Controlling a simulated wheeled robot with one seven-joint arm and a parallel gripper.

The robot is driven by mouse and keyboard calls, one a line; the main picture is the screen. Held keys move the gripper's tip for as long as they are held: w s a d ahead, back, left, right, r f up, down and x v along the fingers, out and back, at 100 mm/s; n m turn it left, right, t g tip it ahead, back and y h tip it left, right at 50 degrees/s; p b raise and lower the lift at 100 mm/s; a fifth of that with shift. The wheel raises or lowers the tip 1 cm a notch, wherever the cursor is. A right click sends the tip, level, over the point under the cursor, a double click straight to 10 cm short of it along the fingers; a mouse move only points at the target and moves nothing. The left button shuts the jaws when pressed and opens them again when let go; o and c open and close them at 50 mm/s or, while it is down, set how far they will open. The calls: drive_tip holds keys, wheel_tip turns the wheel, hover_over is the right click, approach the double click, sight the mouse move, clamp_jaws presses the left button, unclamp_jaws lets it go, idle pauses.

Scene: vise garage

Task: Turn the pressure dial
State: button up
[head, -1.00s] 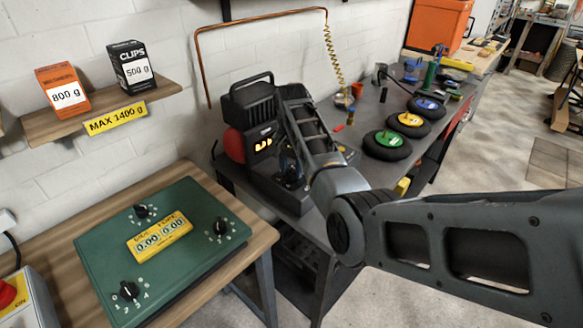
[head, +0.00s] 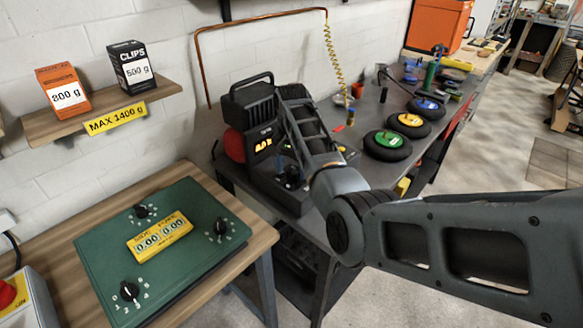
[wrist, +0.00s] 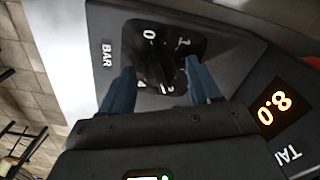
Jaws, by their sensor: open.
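The pressure dial (wrist: 161,67) is a black knob on a dark panel marked BAR, with white numbers around it, in the wrist view. It belongs to the black compressor (head: 248,108) with a red tank, on the grey workbench in the head view. My gripper (wrist: 160,76) is open. Its two blue fingers stand on either side of the knob; I cannot tell whether they touch it. The knob's exact pointer setting is unclear.
A lit display (wrist: 274,108) reading 8.0 sits beside the dial. A green panel (head: 105,250) with three knobs lies on the wooden table at left. Green, yellow and blue discs (head: 387,146) lie on the bench right of my arm. A yellow coiled hose (head: 336,65) hangs behind.

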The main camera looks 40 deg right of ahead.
sight(292, 168)
wheel_tip(292, 168, up, 8)
drive_tip(key=shift+f+b, duration=0.1)
drive_tip(key=shift+b, duration=0.45)
drive_tip(key=shift+f, duration=0.1)
idle(0.3)
